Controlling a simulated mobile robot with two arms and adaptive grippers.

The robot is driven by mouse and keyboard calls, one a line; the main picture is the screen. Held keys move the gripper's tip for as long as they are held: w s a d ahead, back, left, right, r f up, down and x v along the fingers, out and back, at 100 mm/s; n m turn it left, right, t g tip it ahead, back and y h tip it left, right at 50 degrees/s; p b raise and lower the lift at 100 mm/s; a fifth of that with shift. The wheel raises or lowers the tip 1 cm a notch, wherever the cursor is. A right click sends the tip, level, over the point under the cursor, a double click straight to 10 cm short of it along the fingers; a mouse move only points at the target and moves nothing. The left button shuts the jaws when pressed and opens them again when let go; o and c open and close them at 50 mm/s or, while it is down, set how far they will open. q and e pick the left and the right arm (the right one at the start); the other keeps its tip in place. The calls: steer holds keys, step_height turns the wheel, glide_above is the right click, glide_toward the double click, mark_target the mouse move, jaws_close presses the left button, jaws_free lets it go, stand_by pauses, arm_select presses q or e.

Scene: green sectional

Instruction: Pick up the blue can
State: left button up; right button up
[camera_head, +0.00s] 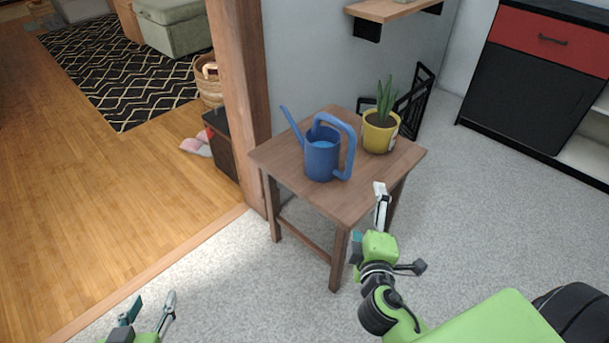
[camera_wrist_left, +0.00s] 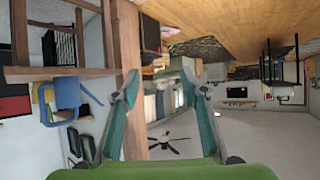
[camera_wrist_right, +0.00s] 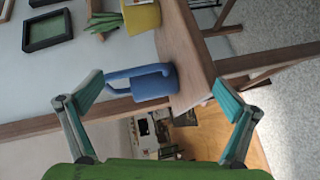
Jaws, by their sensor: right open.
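The blue can is a blue watering can (camera_head: 322,155) with a long spout to the left and a looped handle to the right. It stands upright on a small brown wooden table (camera_head: 338,199). In the right wrist view the can (camera_wrist_right: 150,86) shows sideways between my open fingers, some way beyond them. My right gripper (camera_head: 369,218) is at the table's front right corner, apart from the can, open and empty. My left gripper (camera_head: 148,307) is low at the bottom left, open and empty, away from the table. In the left wrist view the can (camera_wrist_left: 66,93) shows at the left.
A yellow pot (camera_head: 380,135) with a green plant stands on the table, right of and behind the can. A wooden post (camera_head: 242,90) rises behind the table's left side. A wall shelf (camera_head: 392,10) hangs above. Grey floor is free in front of the table.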

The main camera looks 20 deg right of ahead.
steer(key=r, duration=0.2)
steer(key=n+t, duration=0.3)
steer(key=n, duration=0.1)
glide_toward(353, 158)
steer(key=shift+y, duration=0.4)
steer(key=x, duration=0.4)
steer(key=shift+w+a+f, duration=0.15)
steer(key=shift+a+f, duration=0.05)
steer(key=shift+a, duration=0.05)
steer(key=shift+w+d, duration=0.2)
steer(key=shift+w, duration=0.4)
steer(key=x, duration=0.2)
steer(key=d+x, duration=0.1)
steer(key=x, duration=0.1)
steer(key=shift+w+d+r, duration=0.1)
steer(key=shift+w+r, duration=0.05)
steer(key=shift+w+d, duration=0.1)
steer(key=shift+w, duration=0.15)
steer(key=c, duration=1)
arm_select(q)
step_height(353, 158, up, 6)
steer(key=w+t, duration=0.1)
steer(key=t, duration=0.1)
steer(key=shift+w+d+r+t+h, duration=0.2)
steer(key=shift+w+r+t+h, duration=0.05)
steer(key=shift+w+t+h, duration=0.15)
arm_select(e)
steer(key=shift+r, duration=0.15)
steer(key=shift+c, duration=0.2)
